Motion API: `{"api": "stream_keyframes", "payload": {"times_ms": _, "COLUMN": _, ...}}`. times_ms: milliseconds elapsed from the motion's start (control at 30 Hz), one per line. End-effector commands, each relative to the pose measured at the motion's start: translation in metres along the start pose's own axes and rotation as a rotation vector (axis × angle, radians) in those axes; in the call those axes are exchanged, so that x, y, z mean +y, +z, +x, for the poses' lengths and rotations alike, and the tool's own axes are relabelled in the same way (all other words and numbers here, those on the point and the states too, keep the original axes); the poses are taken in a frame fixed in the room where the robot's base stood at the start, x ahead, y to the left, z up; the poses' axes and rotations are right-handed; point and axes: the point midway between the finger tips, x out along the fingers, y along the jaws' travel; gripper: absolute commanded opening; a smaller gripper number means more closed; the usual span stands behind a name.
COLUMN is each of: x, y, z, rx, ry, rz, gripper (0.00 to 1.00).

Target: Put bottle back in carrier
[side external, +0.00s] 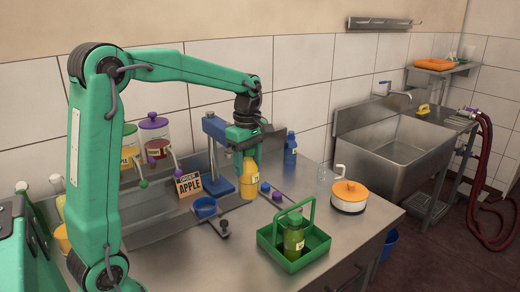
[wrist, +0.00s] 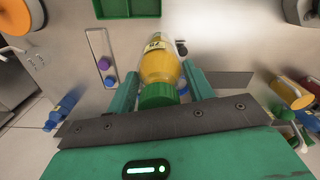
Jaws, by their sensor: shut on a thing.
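My gripper (side external: 247,155) is shut on a yellow-orange bottle (side external: 249,182). The bottle hangs roughly upright beside the blue press stand; I cannot tell whether its base clears the counter. In the wrist view the bottle (wrist: 160,62) sits between my fingers (wrist: 160,88), with its green cap nearest me. The green carrier (side external: 268,236), with a raised handle, stands on the counter in front and to the right of the bottle. A green bottle (side external: 293,242) stands in it. The carrier's edge also shows at the top of the wrist view (wrist: 127,8).
The blue press stand (side external: 215,150) and an APPLE sign (side external: 188,184) are left of the bottle. Loose caps lie right of it, including a purple one (side external: 277,197).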

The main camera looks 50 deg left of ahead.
Motion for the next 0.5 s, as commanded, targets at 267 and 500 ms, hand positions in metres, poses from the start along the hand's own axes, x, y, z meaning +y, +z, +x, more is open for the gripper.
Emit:
{"api": "stream_keyframes", "payload": {"times_ms": 267, "x": 0.015, "y": 0.061, "z": 0.039, "rx": 0.0, "ry": 0.0, "rz": 0.16, "gripper": 0.0}}
{"api": "stream_keyframes", "payload": {"times_ms": 500, "x": 0.018, "y": 0.083, "z": 0.052, "rx": 0.0, "ry": 0.002, "rz": 0.216, "gripper": 0.0}}
